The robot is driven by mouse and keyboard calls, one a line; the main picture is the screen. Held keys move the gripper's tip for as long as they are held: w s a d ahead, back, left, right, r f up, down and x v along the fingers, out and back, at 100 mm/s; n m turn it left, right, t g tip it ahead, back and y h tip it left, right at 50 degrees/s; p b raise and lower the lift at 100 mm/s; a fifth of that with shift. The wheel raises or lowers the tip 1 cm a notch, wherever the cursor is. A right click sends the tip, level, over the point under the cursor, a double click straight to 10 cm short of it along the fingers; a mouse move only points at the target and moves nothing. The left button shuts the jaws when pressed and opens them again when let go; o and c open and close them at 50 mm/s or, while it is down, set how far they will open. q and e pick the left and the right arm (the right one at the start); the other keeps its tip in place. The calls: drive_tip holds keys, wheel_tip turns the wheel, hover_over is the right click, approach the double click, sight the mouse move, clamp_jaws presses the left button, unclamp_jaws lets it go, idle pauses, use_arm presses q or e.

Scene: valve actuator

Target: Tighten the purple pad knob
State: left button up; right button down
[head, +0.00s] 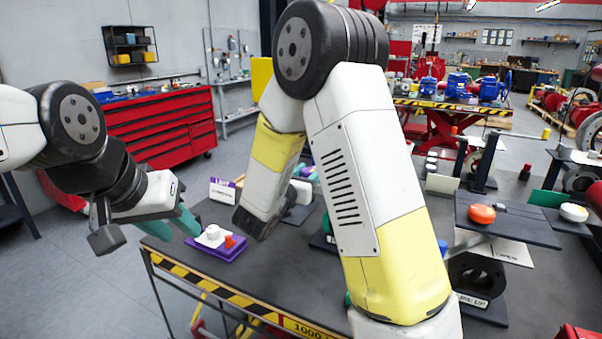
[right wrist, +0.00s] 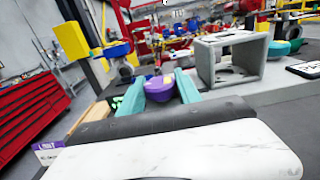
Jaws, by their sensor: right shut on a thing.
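In the right wrist view, a rounded purple knob-like piece (right wrist: 160,89) sits between the teal fingers of my right gripper (right wrist: 158,92), which is shut on it. In the head view my right arm's own links hide most of that gripper, and the held piece cannot be made out. A purple pad (head: 203,249) lies near the table's left end, with a white round knob (head: 212,232) and a small orange-red piece (head: 230,241) on it. My left gripper (head: 172,226), with its teal fingers apart, is open beside the pad's left side and seems empty.
A white sign with a purple band (head: 222,190) stands behind the pad. A grey open box frame (right wrist: 230,60) and a yellow post (right wrist: 75,45) show in the right wrist view. An orange disc (head: 482,214) sits on a stand at the right. The front left tabletop (head: 262,275) is clear.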

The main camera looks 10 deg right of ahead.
drive_tip(key=shift+a+h, duration=0.1)
drive_tip(key=shift+h, duration=0.2)
drive_tip(key=m+g+h, duration=0.5)
drive_tip(key=g, duration=0.1)
drive_tip(key=m+g+h, duration=0.1)
drive_tip(key=m+g, duration=0.1)
drive_tip(key=g, duration=0.1)
drive_tip(key=shift+m+h, duration=0.3)
drive_tip(key=m+g, duration=0.2)
drive_tip(key=g, duration=0.1)
drive_tip(key=m+g, duration=0.2)
drive_tip(key=g, duration=0.2)
drive_tip(key=shift+h, duration=0.4)
drive_tip(key=shift+m+g+y, duration=0.4)
drive_tip(key=shift+m+g, duration=1.2)
drive_tip(key=shift+g, duration=0.7)
drive_tip(key=c, duration=0.8)
unclamp_jaws()
drive_tip(key=shift+c, duration=0.2)
